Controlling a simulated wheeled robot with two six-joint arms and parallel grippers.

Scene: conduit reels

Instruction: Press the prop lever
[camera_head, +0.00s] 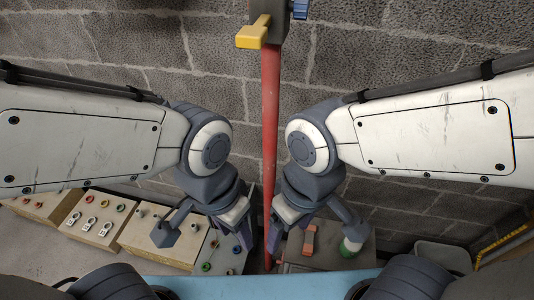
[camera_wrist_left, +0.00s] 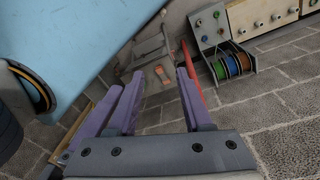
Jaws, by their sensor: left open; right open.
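The prop is a red upright pole (camera_head: 270,120) in the middle of the head view. A yellow lever (camera_head: 252,33) sticks out to the left from the grey head (camera_head: 270,18) at its top. The pole also shows behind the fingers in the left wrist view (camera_wrist_left: 188,62). My left gripper (camera_head: 247,240) points down low, just left of the pole, well below the lever. In the left wrist view its purple fingers (camera_wrist_left: 154,82) are spread with nothing between them. My right gripper (camera_head: 274,240) points down just right of the pole, also open.
Wooden boxes with coloured fittings (camera_head: 98,218) stand along the wall at lower left. A reel rack (camera_wrist_left: 232,64) holds coloured spools. A grey stand (camera_head: 330,257) bears an orange piece (camera_head: 309,240). A grey bin (camera_head: 443,256) is at right. The block wall (camera_head: 390,55) is bare.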

